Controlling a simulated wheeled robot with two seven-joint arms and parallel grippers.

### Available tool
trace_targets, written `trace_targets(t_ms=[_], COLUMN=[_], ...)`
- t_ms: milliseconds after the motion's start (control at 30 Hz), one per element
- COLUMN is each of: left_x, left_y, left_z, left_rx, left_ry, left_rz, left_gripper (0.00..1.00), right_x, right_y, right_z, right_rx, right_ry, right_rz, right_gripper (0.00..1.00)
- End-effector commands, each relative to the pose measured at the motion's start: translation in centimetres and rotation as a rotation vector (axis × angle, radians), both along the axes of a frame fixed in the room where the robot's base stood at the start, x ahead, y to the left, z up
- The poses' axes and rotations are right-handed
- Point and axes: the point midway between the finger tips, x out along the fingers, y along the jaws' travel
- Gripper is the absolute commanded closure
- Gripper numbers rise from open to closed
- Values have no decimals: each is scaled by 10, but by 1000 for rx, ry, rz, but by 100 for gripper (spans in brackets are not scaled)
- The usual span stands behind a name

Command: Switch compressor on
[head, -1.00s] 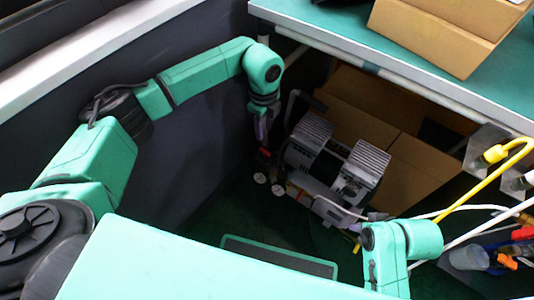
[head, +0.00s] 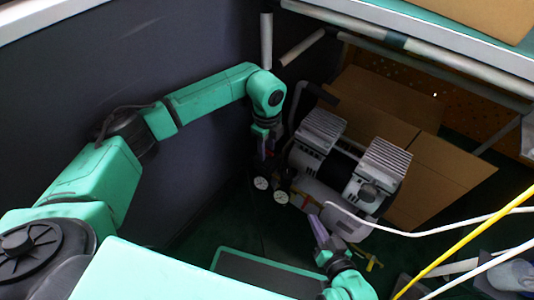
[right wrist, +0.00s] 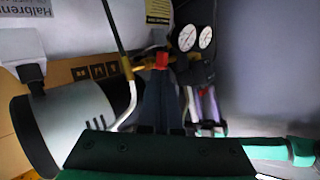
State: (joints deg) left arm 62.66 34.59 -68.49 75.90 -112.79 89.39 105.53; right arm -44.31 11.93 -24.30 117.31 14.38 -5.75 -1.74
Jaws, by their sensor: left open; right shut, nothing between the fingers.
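The compressor (head: 330,178) stands on the floor under the table, with two finned silver heads on top and two round white gauges (head: 262,183) at its left front. The gauges also show in the right wrist view (right wrist: 187,38), with a small red part (right wrist: 162,61) just left of and below them. My right gripper (head: 316,222) is shut and empty at the compressor's front. In the right wrist view its dark fingers (right wrist: 160,85) point at the red part; contact is unclear. My left gripper (head: 264,152) is open, pointing down just above the gauges; its fingertips are hard to make out.
Cardboard boxes (head: 425,160) stand behind the compressor. The table (head: 440,52) overhangs it, with metal bars below. A dark wall (head: 150,60) is close on the left. White and yellow hoses (head: 470,245) cross at the right. A dark green-edged panel (head: 262,272) lies in front.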

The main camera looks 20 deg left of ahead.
Motion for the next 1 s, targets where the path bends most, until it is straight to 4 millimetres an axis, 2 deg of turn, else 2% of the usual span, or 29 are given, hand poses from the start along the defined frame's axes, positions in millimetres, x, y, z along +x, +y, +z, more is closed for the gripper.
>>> trace_targets(t_ms=[200, 233, 300, 333, 733, 1000], left_x=[0, 0, 0, 0, 0, 0], left_y=[0, 0, 0, 0, 0, 0], left_z=[1, 1, 1, 1, 1, 3], left_rx=[0, 0, 0, 0, 0, -1], left_ry=[0, 0, 0, 0, 0, 0], left_rz=[0, 0, 0, 0, -26, -156], left_gripper=[57, 65, 92, 100, 100, 100], right_x=[0, 0, 0, 0, 0, 1], right_y=[0, 0, 0, 0, 0, 0], right_z=[1, 1, 1, 1, 3, 14], right_rx=[1, 1, 1, 1, -1, -6], right_ry=[-3, -3, -3, -3, 2, 9], right_rz=[-1, -1, -1, -1, 1, 6], right_gripper=[100, 100, 100, 100, 100, 100])
